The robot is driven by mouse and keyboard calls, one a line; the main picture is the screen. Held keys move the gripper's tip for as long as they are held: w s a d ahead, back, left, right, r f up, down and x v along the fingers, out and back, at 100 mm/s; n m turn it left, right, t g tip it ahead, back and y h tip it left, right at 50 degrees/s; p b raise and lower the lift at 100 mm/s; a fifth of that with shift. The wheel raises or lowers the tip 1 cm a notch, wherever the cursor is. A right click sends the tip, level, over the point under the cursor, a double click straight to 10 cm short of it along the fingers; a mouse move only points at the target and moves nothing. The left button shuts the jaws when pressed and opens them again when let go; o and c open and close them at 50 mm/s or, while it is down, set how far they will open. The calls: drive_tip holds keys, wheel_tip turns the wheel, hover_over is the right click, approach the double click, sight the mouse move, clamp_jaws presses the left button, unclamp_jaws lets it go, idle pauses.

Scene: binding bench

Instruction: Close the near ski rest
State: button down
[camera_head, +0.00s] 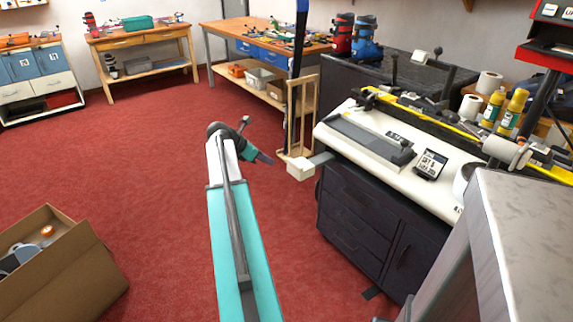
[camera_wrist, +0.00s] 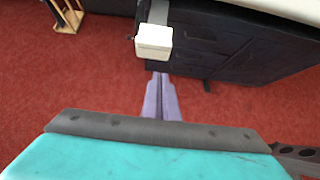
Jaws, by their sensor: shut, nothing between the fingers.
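A white block on a short grey arm (camera_head: 300,168) sticks out from the left end of the white-topped bench; I take it to be the near ski rest, swung out from the bench. In the wrist view the white block (camera_wrist: 154,42) is just beyond my fingertips, with its grey arm (camera_wrist: 158,12) running behind it to the bench. My gripper (camera_head: 268,159) is to the left of the block in the head view, with a small gap visible. In the wrist view my gripper (camera_wrist: 160,77) has its two fingers together, empty.
The white-topped bench (camera_head: 352,154) has a dark cabinet (camera_head: 375,215) below. A wooden rack (camera_head: 301,115) with an upright ski stands just behind the block. A cardboard box (camera_head: 70,275) sits at lower left. A grey surface (camera_head: 525,230) is at right. Red floor between is clear.

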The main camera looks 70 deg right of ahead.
drive_tip(key=shift+f, duration=0.1)
approach(296, 167)
wheel_tip(296, 167, down, 4)
drive_tip(key=shift+s+d+f, duration=0.1)
drive_tip(key=shift+s+d, duration=0.45)
drive_tip(key=shift+d, duration=0.25)
drive_tip(key=shift+s+d, duration=0.55)
drive_tip(key=shift+d, duration=0.3)
drive_tip(key=shift+d, duration=0.2)
drive_tip(key=shift+a, duration=0.15)
drive_tip(key=shift+w, duration=0.1)
